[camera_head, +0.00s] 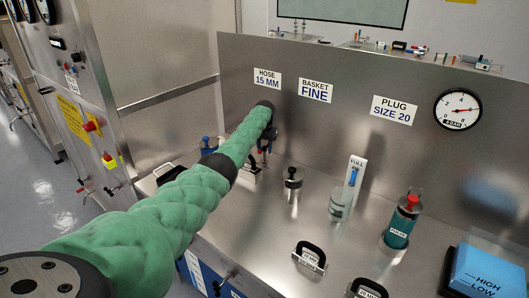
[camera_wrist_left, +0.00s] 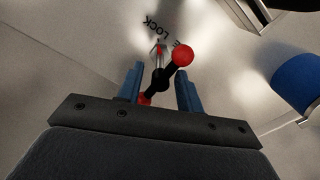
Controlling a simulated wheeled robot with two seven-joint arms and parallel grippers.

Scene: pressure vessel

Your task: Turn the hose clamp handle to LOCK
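In the left wrist view the hose clamp handle (camera_wrist_left: 161,78) is a short black bar with a red ball at each visible end. It lies diagonally, its upper red ball right of the printed word LOCK (camera_wrist_left: 163,27). Another word beside it is mostly hidden by the ball. My left gripper (camera_wrist_left: 160,88) is open, its blue fingers on either side of the bar with gaps visible. The lower ball is near the left finger; contact cannot be told. In the head view my left gripper (camera_head: 264,148) points down at the bench's back left, and the handle is not clearly visible. My right gripper is out of view.
A blue cylinder (camera_wrist_left: 299,80) stands right of the gripper in the wrist view. In the head view a steel back panel (camera_head: 340,130) rises behind.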

